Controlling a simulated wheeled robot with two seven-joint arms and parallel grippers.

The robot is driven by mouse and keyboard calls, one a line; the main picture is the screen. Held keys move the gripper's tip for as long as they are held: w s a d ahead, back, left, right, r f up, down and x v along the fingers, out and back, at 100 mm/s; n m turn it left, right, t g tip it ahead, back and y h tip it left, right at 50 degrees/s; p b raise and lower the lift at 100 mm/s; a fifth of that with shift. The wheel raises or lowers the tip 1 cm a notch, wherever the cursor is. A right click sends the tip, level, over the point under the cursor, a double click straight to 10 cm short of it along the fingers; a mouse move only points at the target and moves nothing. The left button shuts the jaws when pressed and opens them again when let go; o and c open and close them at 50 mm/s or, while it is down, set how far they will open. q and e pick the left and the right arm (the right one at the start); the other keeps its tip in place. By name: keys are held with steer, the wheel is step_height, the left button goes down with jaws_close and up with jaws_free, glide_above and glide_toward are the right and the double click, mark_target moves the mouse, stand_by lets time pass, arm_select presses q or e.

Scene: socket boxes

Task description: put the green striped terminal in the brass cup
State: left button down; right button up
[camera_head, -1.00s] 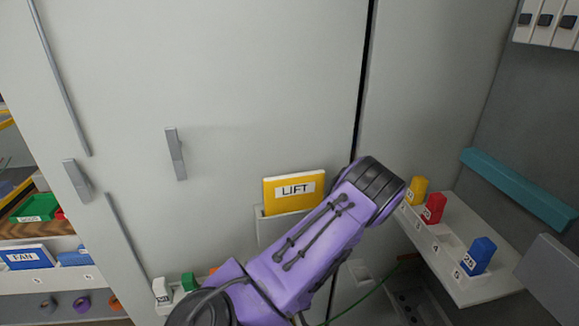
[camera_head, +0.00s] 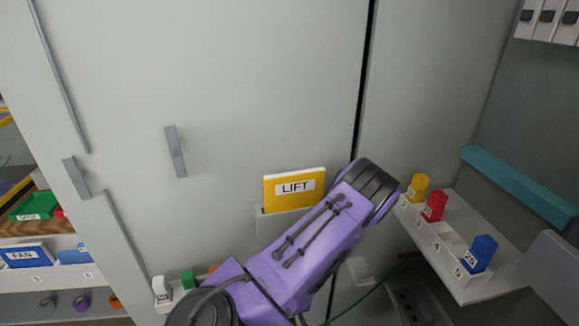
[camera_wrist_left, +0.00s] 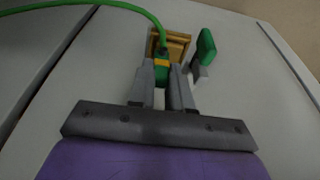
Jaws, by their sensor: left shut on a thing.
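In the left wrist view my left gripper (camera_wrist_left: 161,92) is shut on the green striped terminal (camera_wrist_left: 161,66), which is green with a yellow band. A green cable (camera_wrist_left: 88,4) runs from its dark far end to the upper left. The brass cup (camera_wrist_left: 181,40) is a squarish brass-coloured piece just beyond the fingertips. The terminal overlaps its near left side in the picture; I cannot tell whether it touches the cup or is inside it. In the head view my purple arm hides the gripper, terminal and cup. My right gripper is in neither view.
A green block (camera_wrist_left: 206,46) on a grey base stands right of the cup. In the head view a yellow LIFT card (camera_head: 294,189) sits in a holder beside my arm. A white numbered rack (camera_head: 445,240) with coloured blocks is at right.

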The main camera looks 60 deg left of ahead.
arm_select(q)
steer(key=shift+f, duration=0.15)
steer(key=c, duration=1)
jaws_free()
steer(key=p+v, duration=0.2)
steer(key=v, duration=0.8)
steer(key=shift+r, duration=0.3)
